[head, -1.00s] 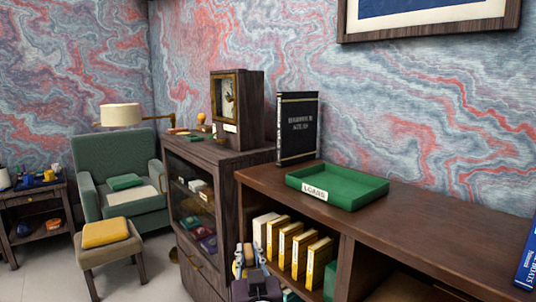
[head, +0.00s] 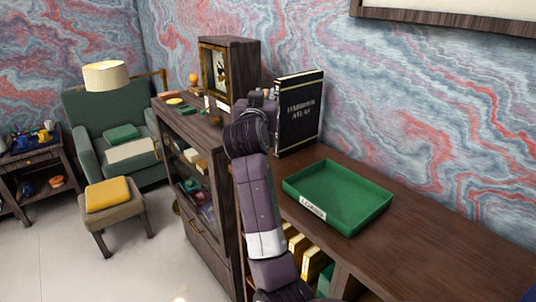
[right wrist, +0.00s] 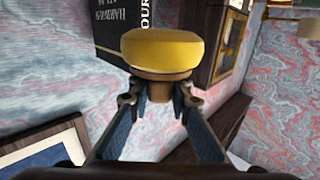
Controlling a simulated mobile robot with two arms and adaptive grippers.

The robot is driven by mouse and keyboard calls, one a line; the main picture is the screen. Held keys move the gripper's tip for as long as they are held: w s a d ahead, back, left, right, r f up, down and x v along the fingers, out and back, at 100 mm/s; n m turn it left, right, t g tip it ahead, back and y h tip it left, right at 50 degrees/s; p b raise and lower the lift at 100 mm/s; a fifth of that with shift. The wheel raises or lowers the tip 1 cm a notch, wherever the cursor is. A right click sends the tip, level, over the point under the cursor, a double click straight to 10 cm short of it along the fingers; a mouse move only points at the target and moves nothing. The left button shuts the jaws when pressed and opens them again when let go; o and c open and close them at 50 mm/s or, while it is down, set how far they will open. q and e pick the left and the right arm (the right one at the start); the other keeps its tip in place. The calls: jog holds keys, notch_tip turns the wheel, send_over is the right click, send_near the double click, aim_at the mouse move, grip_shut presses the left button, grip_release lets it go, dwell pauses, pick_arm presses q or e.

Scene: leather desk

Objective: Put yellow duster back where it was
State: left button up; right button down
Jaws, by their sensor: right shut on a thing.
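The yellow duster (right wrist: 162,50) has a broad round yellow head and a short brown handle. It fills the top middle of the right wrist view. My right gripper (right wrist: 158,95) is shut on its brown handle, with a fingertip on each side. In the head view my right gripper (head: 262,95) is raised beside the dark cabinet's top, left of the black book. The duster is hidden there behind my wrist. My left gripper is in neither view.
The black book (head: 300,115) stands upright close to my right gripper. A green tray (head: 345,190) lies on the wooden shelf unit. The dark cabinet (head: 180,125) carries a clock (head: 228,70) and small items. A stool with a yellow cushion (head: 108,193) stands left.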

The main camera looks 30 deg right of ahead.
jog(key=shift+w+d+f, duration=0.15)
jog(key=shift+w+d, duration=0.3)
jog(key=shift+w, duration=0.1)
jog(key=shift+s+a+f, duration=0.15)
jog(key=shift+f, duration=0.2)
jog(key=f, duration=0.1)
jog(key=s+a+f+p, duration=0.1)
jog(key=f, duration=0.1)
jog(key=s+a+f, duration=0.1)
jog(key=shift+s+f+p, duration=0.1)
jog(key=shift+f+p, duration=0.2)
jog(key=shift+f, duration=0.1)
jog(key=f, duration=0.6)
jog(key=f+p, duration=0.1)
jog(key=f, duration=0.2)
jog(key=shift+w+d, duration=0.3)
jog(key=shift+w, duration=0.05)
notch_tip(320, 180, down, 4)
jog(key=shift+w+d+r, duration=0.1)
jog(key=shift+d, duration=0.05)
jog(key=shift+r, duration=0.1)
